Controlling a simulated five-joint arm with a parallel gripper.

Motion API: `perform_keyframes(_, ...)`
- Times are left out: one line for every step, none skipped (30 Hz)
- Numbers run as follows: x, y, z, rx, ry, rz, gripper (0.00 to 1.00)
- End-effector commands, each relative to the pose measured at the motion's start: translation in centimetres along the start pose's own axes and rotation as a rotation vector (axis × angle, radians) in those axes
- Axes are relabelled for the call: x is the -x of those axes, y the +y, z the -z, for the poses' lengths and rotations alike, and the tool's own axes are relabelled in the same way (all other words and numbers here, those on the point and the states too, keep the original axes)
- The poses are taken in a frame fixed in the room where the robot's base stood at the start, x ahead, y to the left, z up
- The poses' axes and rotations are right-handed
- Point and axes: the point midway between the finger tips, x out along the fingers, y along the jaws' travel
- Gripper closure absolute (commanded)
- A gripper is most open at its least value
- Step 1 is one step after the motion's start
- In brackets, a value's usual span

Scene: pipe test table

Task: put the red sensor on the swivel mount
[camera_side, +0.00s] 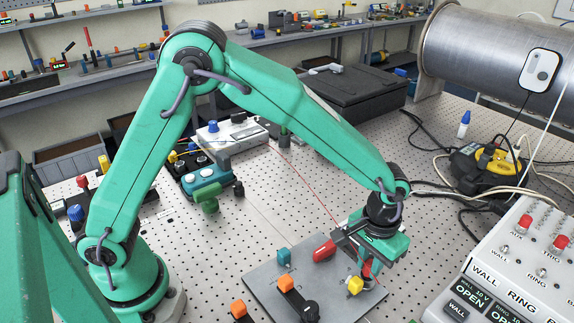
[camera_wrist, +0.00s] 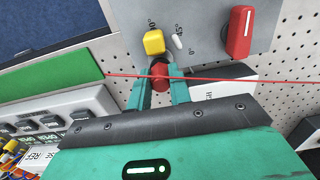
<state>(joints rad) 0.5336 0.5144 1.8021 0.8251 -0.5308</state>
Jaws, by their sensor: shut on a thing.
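My gripper (camera_side: 366,250) is low over the right part of the grey plate (camera_side: 262,278). In the wrist view its fingers (camera_wrist: 160,84) are closed on a small red piece, the red sensor (camera_wrist: 160,71), which also shows under the gripper in the side view (camera_side: 367,268). A yellow block (camera_wrist: 153,42) sits beside a dark round part, with angle marks around it; this looks like the swivel mount. The sensor is right next to the dark part; whether they touch I cannot tell. The yellow block shows in the side view (camera_side: 355,285). A larger red handle (camera_wrist: 240,32) is apart from the fingers.
A thin red line (camera_wrist: 240,79) crosses at the fingers. A white control panel (camera_side: 510,265) is at the right. The perforated table (camera_side: 280,205) is mostly clear behind the plate.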

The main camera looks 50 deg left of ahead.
Motion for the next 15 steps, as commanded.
perform_keyframes(-0.09,0.0,0.0,0.0,0.0,0.0,1.0)
perform_keyframes(-0.13,0.0,0.0,0.0,0.0,0.0,1.0)
perform_keyframes(-0.19,0.0,0.0,0.0,0.0,0.0,1.0)
perform_keyframes(-0.23,0.0,0.0,0.0,0.0,0.0,1.0)
perform_keyframes(-0.28,0.0,0.0,0.0,0.0,0.0,1.0)
perform_keyframes(-0.34,0.0,0.0,0.0,0.0,0.0,1.0)
perform_keyframes(-0.38,0.0,0.01,0.0,0.0,0.0,1.0)
perform_keyframes(-0.43,0.01,0.0,0.0,0.0,0.0,1.0)
perform_keyframes(-0.48,0.01,0.01,0.0,0.0,0.0,1.0)
perform_keyframes(-0.53,0.0,0.0,0.0,0.0,0.0,1.0)
perform_keyframes(-0.57,0.0,0.0,0.0,0.0,0.0,1.0)
perform_keyframes(-0.63,0.0,0.0,0.0,0.0,0.0,1.0)
perform_keyframes(-0.68,0.0,0.0,0.0,0.0,0.0,1.0)
perform_keyframes(-0.72,0.0,0.0,0.0,0.0,0.0,1.0)
perform_keyframes(-0.78,0.0,0.0,0.0,0.0,0.0,1.0)
